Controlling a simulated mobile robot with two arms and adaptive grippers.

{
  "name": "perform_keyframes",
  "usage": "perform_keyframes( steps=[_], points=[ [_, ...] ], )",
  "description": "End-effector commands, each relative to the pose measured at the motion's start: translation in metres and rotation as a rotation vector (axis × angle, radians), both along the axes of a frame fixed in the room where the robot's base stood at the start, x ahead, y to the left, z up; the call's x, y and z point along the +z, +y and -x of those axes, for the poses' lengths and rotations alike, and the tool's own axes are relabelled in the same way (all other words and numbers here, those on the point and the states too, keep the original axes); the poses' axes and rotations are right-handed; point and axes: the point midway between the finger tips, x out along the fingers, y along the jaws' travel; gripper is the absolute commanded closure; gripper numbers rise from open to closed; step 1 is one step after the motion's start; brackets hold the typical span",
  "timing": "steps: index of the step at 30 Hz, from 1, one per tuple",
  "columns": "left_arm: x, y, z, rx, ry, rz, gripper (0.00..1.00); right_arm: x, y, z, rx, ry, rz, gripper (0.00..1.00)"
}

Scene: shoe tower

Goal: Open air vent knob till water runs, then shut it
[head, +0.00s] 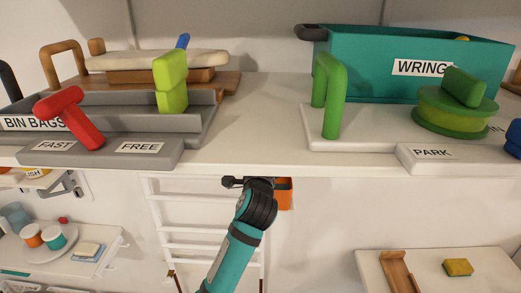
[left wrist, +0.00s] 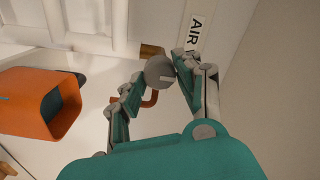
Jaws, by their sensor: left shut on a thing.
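The air vent knob (left wrist: 159,71) is a round grey knob with a pale slot line, on a brass pipe fitting (left wrist: 151,50). It sits beside the white label reading AIR (left wrist: 195,32). My left gripper (left wrist: 157,80) has its two fingers on either side of the knob, closed on it. In the head view my left gripper (head: 234,182) is just under the shelf edge, partly hidden by its own wrist. An orange open container (left wrist: 40,103) is left of the knob; it also shows in the head view (head: 285,194). I see no running water. My right gripper is not in view.
The shelf (head: 255,125) above holds a grey tray with red and lime handles, a green handle and knob on a white board, and a teal bin (head: 350,65). A white ladder-like radiator (head: 180,230) is behind my arm.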

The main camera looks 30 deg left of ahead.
Motion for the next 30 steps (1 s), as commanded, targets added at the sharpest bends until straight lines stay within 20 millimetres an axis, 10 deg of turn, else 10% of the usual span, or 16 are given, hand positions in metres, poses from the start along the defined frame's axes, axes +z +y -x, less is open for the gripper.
perform_keyframes(
  steps=[15, 16, 21, 30],
  points=[
    [0.0019, -0.0002, -0.0001, -0.001, 0.007, -0.02, 0.98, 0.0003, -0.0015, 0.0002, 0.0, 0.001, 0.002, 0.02],
    [0.0018, 0.0, -0.0001, -0.001, 0.007, -0.02, 0.65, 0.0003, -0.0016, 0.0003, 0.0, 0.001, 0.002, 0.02],
    [0.0013, 0.0, -0.0001, 0.0, 0.007, -0.019, 0.43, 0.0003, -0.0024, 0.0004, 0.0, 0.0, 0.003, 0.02],
    [0.0003, -0.001, 0.0015, 0.0, 0.009, -0.017, 0.43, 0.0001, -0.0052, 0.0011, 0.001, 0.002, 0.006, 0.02]
  ],
)
